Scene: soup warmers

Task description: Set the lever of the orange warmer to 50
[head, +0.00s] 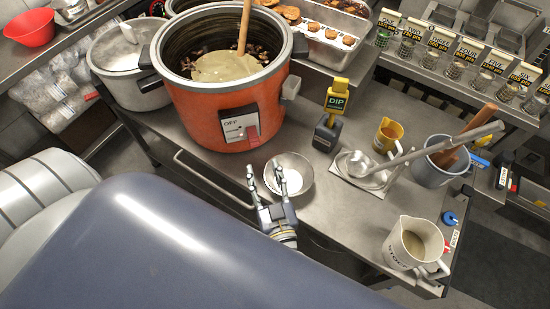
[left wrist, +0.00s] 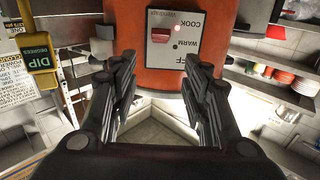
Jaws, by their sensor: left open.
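The orange warmer (head: 190,112) stands on the steel counter, open at the top, with dark food and a wooden spoon inside. I can read no number 50 there. My left gripper (head: 265,175) is open and empty, in front of and below the panel, apart from the lever. Its fingers (left wrist: 160,75) frame the panel's lower area. My right gripper is not in view.
A yellow DIP sign (head: 337,98) stands right of the warmer. A ladle (head: 362,163), a grey pot (head: 428,172) and a white jug (head: 400,255) occupy the right counter. A lidded silver pot (head: 115,55) stands left.

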